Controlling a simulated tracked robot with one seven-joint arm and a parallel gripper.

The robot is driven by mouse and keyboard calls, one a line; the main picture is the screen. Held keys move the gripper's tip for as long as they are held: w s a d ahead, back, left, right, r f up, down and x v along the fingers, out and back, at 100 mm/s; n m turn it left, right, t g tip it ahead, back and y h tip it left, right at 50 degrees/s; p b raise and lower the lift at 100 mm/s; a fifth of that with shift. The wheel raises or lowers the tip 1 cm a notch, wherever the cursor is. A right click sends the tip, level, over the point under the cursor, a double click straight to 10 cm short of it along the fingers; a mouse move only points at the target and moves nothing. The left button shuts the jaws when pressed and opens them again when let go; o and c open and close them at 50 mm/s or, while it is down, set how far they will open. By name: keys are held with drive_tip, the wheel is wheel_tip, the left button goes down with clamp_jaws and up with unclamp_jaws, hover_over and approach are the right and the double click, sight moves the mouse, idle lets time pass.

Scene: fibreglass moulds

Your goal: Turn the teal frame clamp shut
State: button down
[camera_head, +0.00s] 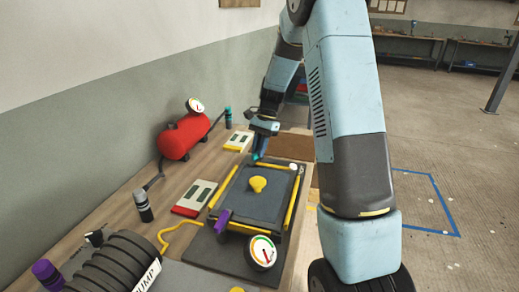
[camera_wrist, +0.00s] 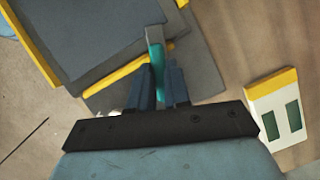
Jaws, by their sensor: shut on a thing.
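The teal frame clamp (camera_wrist: 156,62) stands at the edge of the mould frame, and its handle is between my gripper's fingers in the wrist view. In the head view a small teal part of the clamp (camera_head: 255,157) shows at the far edge of the dark mould (camera_head: 240,197). My gripper (camera_wrist: 160,85) is shut on the clamp; it also shows in the head view (camera_head: 259,148). The lower end of the clamp is partly hidden by the fingers. The mould has yellow bars (camera_head: 223,187) along its edges and a yellow knob (camera_head: 258,184) on top.
A purple clamp (camera_head: 223,220) and a round gauge (camera_head: 262,252) are at the near side of the mould. A red tank (camera_head: 184,137) stands by the wall. White boxes (camera_wrist: 283,108) and (camera_head: 194,197) lie on the bench. A black ribbed pump (camera_head: 112,265) is at near left.

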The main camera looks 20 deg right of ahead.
drive_tip(key=shift+n+g+h, duration=0.4)
drive_tip(key=shift+n+g, duration=0.1)
drive_tip(key=shift+n, duration=1.1)
drive_tip(key=c, duration=1.1)
unclamp_jaws()
drive_tip(key=shift+r, duration=0.1)
drive_tip(key=v, duration=1.3)
drive_tip(key=shift+r, duration=0.25)
